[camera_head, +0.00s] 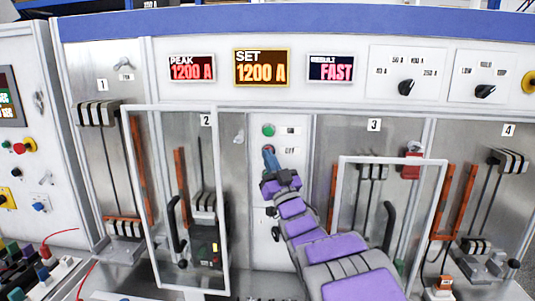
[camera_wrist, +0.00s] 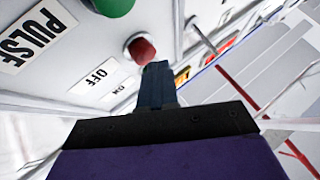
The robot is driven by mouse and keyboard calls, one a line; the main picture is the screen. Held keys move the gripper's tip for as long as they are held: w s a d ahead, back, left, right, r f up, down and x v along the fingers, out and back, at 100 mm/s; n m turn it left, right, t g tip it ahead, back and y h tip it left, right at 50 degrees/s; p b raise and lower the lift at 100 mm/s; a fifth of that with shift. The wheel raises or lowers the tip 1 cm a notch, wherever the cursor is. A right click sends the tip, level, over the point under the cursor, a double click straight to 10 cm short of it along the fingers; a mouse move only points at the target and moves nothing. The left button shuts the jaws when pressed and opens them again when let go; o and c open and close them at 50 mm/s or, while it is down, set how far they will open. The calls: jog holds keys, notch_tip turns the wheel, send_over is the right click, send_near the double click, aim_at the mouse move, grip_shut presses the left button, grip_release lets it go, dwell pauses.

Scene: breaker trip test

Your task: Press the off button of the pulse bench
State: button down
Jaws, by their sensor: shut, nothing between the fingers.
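The off button is a red knob (camera_wrist: 142,48) beside an OFF label (camera_wrist: 95,78) in the wrist view. In the head view the OFF label (camera_head: 290,151) shows, but my gripper hides the button. The green button (camera_head: 268,130) sits just above; it also shows in the wrist view (camera_wrist: 112,4), near a PULSE label (camera_wrist: 35,35). My gripper (camera_head: 268,152) is shut and empty, its fingers pointing at the panel. In the wrist view its fingertips (camera_wrist: 156,66) are right at the red button's edge; I cannot tell whether they touch.
Framed clear doors stand on both sides, at bay 2 (camera_head: 128,190) and bay 3 (camera_head: 443,190). Black knobs (camera_head: 276,233) sit below the buttons. Displays (camera_head: 262,68) and selector knobs (camera_head: 406,87) line the upper panel.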

jog(key=shift+w, duration=0.55)
dwell(0.5)
jog(key=shift+s, duration=0.9)
jog(key=shift+s, duration=0.1)
jog(key=s+b, duration=0.1)
jog(key=s, duration=0.3)
jog(key=shift+s+a, duration=0.1)
jog(key=shift+s, duration=0.3)
dwell(0.6)
